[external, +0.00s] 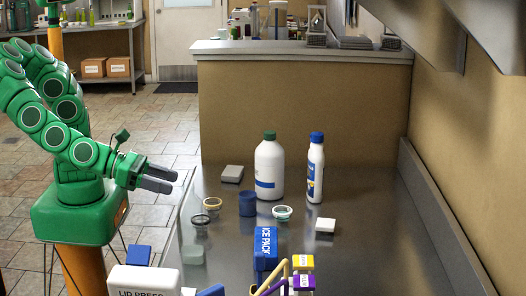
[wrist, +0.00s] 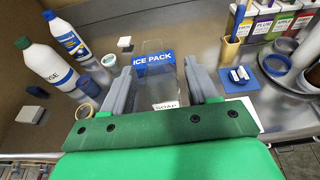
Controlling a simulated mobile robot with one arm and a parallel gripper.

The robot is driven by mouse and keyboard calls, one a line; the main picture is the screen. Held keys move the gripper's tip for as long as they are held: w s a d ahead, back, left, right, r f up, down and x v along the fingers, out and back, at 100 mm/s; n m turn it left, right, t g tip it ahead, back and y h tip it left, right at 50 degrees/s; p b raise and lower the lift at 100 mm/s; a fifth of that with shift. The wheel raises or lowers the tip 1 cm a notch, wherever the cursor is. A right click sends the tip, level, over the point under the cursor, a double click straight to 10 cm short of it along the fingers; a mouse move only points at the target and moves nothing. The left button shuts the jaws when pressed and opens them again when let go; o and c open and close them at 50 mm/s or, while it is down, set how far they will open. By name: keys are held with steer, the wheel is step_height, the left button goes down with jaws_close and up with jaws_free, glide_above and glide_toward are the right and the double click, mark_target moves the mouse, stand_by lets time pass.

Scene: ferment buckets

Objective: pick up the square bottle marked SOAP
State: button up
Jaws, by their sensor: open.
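The square bottle marked SOAP (wrist: 166,94) is clear, with a small white label. In the wrist view it shows between my fingers, in front of the blue ICE PACK (wrist: 153,62). In the external view a pale clear shape near the counter's left edge may be this bottle, but I cannot read a label there. My gripper (wrist: 157,69) is open and empty. In the external view my gripper (external: 160,179) hangs at the counter's left edge, above and apart from the things on it.
A big white bottle (external: 269,172) and a slim white bottle with a blue cap (external: 315,170) stand farther back. Small jars, a blue cup (external: 248,204) and a LID PRESS box (external: 141,281) are around. The counter's right side (external: 390,230) is mostly clear.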

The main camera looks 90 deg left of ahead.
mark_target(187, 179)
steer(key=shift+w+a, duration=0.2)
steer(key=shift+w, duration=0.75)
steer(key=shift+w+a, duration=0.2)
steer(key=shift+w, duration=0.75)
steer(key=shift+x, duration=1.05)
steer(key=shift+d, duration=0.1)
steer(key=shift+c, duration=0.4)
steer(key=shift+f, duration=0.1)
jaws_close()
